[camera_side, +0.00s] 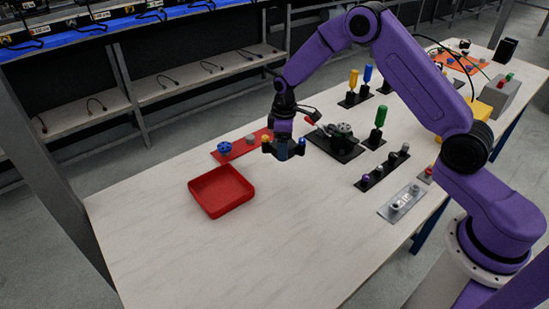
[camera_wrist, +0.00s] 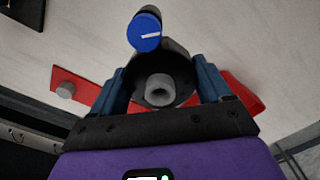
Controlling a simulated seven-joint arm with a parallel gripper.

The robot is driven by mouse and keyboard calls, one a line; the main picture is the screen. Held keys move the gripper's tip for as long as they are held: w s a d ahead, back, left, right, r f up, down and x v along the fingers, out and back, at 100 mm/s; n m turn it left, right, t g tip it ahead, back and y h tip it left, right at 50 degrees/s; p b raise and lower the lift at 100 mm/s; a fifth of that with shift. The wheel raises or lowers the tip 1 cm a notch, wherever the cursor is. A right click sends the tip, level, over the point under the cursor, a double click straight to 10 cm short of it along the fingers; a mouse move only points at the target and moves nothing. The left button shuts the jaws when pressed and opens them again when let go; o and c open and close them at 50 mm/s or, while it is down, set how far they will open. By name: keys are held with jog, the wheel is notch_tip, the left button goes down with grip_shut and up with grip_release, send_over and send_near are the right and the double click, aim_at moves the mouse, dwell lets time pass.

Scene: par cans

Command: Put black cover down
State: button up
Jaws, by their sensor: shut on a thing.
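My gripper (camera_side: 284,149) hangs above the table, at the near edge of the red plate (camera_side: 238,146) and to the right of the red tray (camera_side: 220,207). In the wrist view, my gripper (camera_wrist: 160,85) is shut on the black cover (camera_wrist: 178,60), a dark rounded piece between the two blue-grey fingers. A grey ring-shaped piece (camera_wrist: 160,90) shows at its middle; I cannot tell whether it is part of the cover. In the side view the cover is too small and hidden to make out. The cover's underside is hidden.
A blue part (camera_side: 223,148) and a grey peg (camera_side: 250,139) stand on the red plate. A black base with a grey mechanism (camera_side: 340,138) lies close on the right. The table's near left (camera_side: 160,245) is clear.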

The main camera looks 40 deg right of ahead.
send_over(274, 166)
notch_tip(274, 166, down, 5)
jog(key=shift+s+d+r, duration=0.1)
jog(key=shift+r, duration=0.1)
jog(key=shift+f, duration=1.65)
jog(key=shift+f, duration=0.1)
jog(key=o, duration=0.9)
jog(key=shift+r, duration=6.2)
